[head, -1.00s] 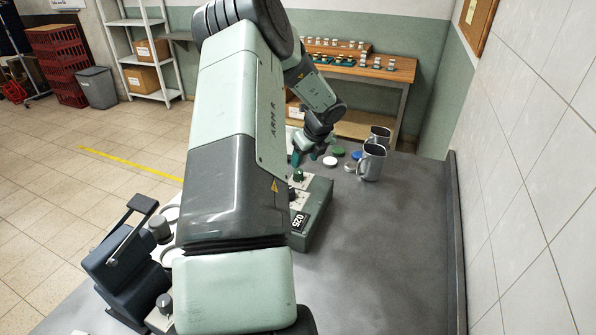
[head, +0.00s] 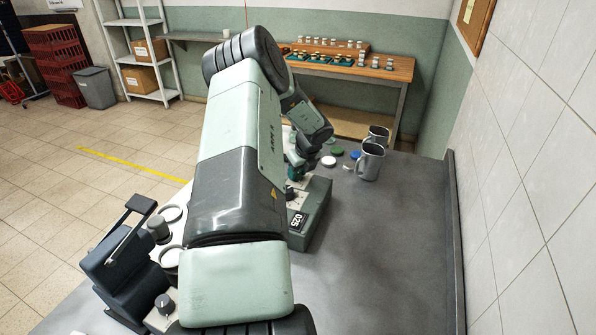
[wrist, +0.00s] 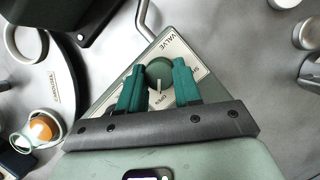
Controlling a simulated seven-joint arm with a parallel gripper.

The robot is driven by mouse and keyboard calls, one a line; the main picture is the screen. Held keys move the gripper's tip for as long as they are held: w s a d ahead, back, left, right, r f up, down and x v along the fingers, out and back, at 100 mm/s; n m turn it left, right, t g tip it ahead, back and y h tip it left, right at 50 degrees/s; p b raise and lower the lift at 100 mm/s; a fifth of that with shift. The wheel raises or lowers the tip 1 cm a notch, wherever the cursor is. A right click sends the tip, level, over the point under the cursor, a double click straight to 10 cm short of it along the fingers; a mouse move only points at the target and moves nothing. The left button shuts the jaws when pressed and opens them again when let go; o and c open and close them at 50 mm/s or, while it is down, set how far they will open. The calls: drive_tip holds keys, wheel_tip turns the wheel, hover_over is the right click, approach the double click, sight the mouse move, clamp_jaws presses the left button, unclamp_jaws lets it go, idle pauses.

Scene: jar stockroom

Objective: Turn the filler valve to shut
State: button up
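The filler (head: 314,215) is a grey-green box on the grey table, with a display reading 025. In the wrist view its pale plate (wrist: 196,73), marked VALVE and OPEN, carries a round green valve knob (wrist: 159,70). The knob's white mark points at OPEN. My gripper (wrist: 159,76) has its two teal fingers apart, one on each side of the knob. I cannot tell whether they touch it.
Two metal mugs (head: 370,162) and several coloured lids (head: 337,151) stand beyond the filler. A dark lever device (head: 128,262) is on the left, beside a white plate with rings (head: 171,257). The table's right side is clear.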

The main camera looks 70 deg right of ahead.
drive_tip(key=c, duration=0.5)
drive_tip(key=shift+n, duration=0.3)
drive_tip(key=n+y, duration=0.1)
drive_tip(key=n, duration=0.2)
drive_tip(key=shift+s+d+t, duration=0.1)
drive_tip(key=shift+t, duration=0.2)
drive_tip(key=n+y, duration=0.2)
drive_tip(key=n, duration=0.2)
drive_tip(key=shift+d, duration=0.1)
drive_tip(key=n+y, duration=0.1)
drive_tip(key=n, duration=0.4)
drive_tip(key=shift+d+n+y, duration=0.15)
drive_tip(key=shift+n+y, duration=0.15)
drive_tip(key=shift+y, duration=0.1)
drive_tip(key=shift+n+g+y, duration=0.4)
drive_tip(key=shift+n+g, duration=0.05)
drive_tip(key=shift+n, duration=0.7)
drive_tip(key=shift+n+g+y, duration=0.4)
drive_tip(key=shift+n+g, duration=0.05)
drive_tip(key=shift+n, duration=0.7)
